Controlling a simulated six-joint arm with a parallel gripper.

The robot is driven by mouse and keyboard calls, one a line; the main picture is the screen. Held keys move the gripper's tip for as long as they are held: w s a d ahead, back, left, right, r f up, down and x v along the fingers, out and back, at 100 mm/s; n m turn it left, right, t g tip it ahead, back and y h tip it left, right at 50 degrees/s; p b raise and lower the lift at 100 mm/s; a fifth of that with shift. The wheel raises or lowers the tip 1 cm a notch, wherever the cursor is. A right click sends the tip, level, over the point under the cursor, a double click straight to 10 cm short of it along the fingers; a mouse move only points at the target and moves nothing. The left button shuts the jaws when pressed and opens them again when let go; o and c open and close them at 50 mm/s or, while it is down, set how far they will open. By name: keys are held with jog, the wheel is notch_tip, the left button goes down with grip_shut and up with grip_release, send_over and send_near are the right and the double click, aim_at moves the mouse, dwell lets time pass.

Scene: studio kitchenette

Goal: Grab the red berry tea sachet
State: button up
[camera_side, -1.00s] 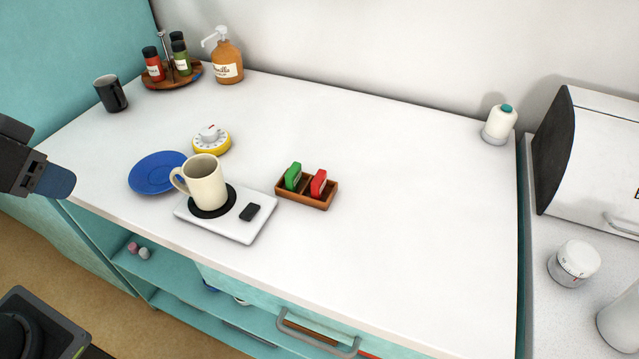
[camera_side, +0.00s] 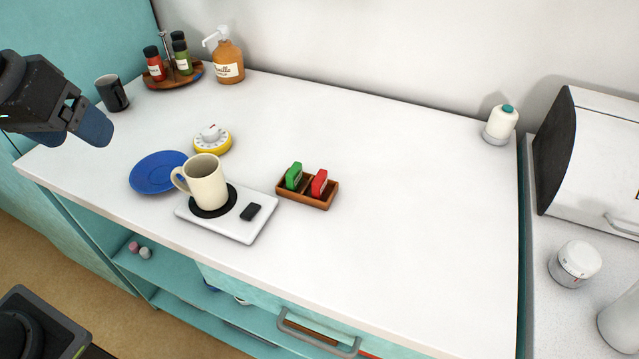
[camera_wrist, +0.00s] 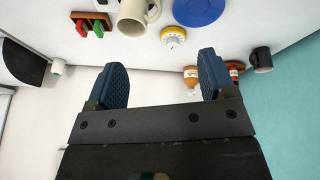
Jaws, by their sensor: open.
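The red sachet (camera_side: 319,183) stands upright in the right compartment of a small wooden holder (camera_side: 317,204) in the middle of the counter. A green sachet (camera_side: 293,176) stands in the left compartment. My gripper (camera_side: 92,124) is at the far left in the side view, above the counter's left end, well away from the holder. In the wrist view, my gripper (camera_wrist: 160,80) shows its two blue fingers wide apart with nothing between them. The red sachet (camera_wrist: 83,27) appears at the top left of the wrist view, beside the green one (camera_wrist: 98,28).
A cream mug (camera_side: 206,184) stands on a white warmer pad (camera_side: 238,228) left of the holder. A blue saucer (camera_side: 154,174) and a yellow timer (camera_side: 211,140) are near it. The counter right of the holder is clear up to a white bottle (camera_side: 499,124).

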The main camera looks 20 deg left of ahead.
jog(key=w+d+r+n+g, duration=0.1)
jog(key=w+d+r+n, duration=0.1)
jog(key=w+d+n, duration=0.3)
jog(key=n+g, duration=0.4)
jog(key=n, duration=0.6)
send_over(320, 176)
notch_tip(320, 176, down, 9)
jog(key=f, duration=0.8)
jog(key=shift+s+d+f, duration=0.15)
jog(key=shift+s+d, duration=0.15)
jog(key=shift+s, duration=0.05)
jog(key=shift+w+a+f, duration=0.15)
jog(key=shift+f, duration=1.2)
jog(key=shift+w+a+f, duration=0.15)
jog(key=shift+f, duration=1.15)
jog(key=shift+c, duration=0.3)
jog(key=c, duration=0.9)
